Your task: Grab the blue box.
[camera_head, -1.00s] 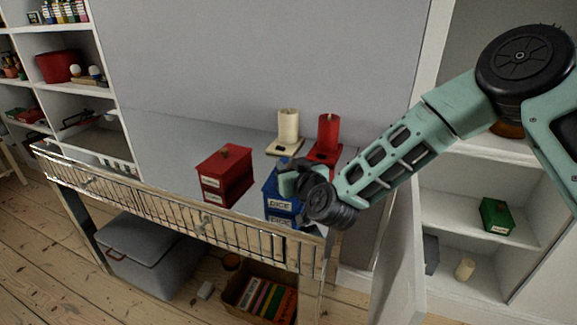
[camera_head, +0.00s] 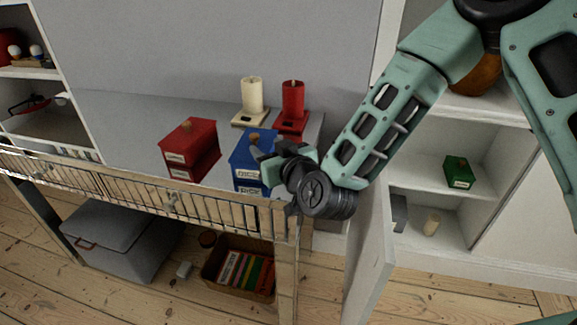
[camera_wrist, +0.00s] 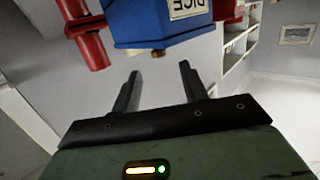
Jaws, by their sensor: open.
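The blue box (camera_head: 250,160) with a white "DICE" label and an orange-brown knob on its lid stands on the table. My gripper (camera_head: 259,158) is at its right side and hides part of it in the head view. In the wrist view the blue box (camera_wrist: 155,22) appears upside down, with its lid and knob toward my open gripper (camera_wrist: 158,75). The two fingers are apart with nothing between them; the box lies beyond their tips.
A red box (camera_head: 190,148) stands left of the blue box. A cream candle holder (camera_head: 252,98) and a red one (camera_head: 292,102) stand behind it. A wire railing (camera_head: 130,190) runs along the table's front edge. Shelves with a green box (camera_head: 459,172) are at the right.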

